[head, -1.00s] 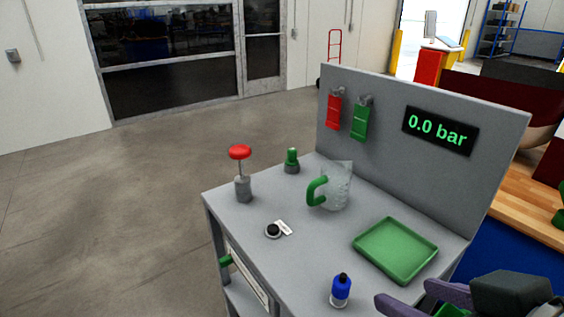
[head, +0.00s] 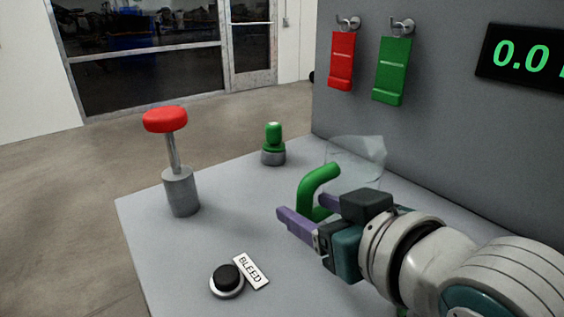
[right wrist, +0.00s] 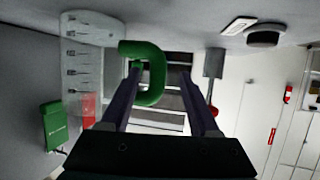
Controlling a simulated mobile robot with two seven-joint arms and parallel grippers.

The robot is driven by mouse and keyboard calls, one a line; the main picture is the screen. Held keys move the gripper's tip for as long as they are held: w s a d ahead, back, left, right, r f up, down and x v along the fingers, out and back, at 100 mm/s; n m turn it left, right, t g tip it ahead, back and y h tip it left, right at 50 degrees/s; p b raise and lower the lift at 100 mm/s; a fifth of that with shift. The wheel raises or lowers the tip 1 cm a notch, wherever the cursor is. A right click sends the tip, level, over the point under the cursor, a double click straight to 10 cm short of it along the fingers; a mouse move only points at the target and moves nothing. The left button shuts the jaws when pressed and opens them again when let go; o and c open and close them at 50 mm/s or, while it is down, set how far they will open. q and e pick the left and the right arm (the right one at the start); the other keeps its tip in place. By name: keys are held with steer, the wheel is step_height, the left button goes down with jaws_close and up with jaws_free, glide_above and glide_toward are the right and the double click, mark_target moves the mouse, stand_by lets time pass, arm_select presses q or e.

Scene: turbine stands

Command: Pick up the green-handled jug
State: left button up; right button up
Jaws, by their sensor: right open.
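The clear jug (head: 358,158) stands upright on the grey bench, with its green handle (head: 313,184) on its left side. My right gripper (head: 302,206) is open at the handle, partly covering the jug's lower part. In the right wrist view, the picture is inverted, and the jug (right wrist: 88,65) is left of the open right gripper (right wrist: 160,70). The handle (right wrist: 154,72) lies between the spread fingers, with one fingertip seemingly inside its loop. I cannot tell whether a finger touches it. My left gripper is not in view.
A red-topped plunger (head: 172,165) stands at the bench's left edge. A green knob (head: 273,146) is behind. A black button (head: 227,279) with a BLEED label (head: 251,271) is in front. Red (head: 341,62) and green tags (head: 391,70) hang on the back panel.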

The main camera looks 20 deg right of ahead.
steer(key=x, duration=0.2)
steer(key=r+b+x, duration=0.1)
steer(key=x, duration=0.2)
steer(key=shift+w+d+f, duration=0.1)
steer(key=shift+w, duration=0.3)
jaws_close()
stand_by(1.0)
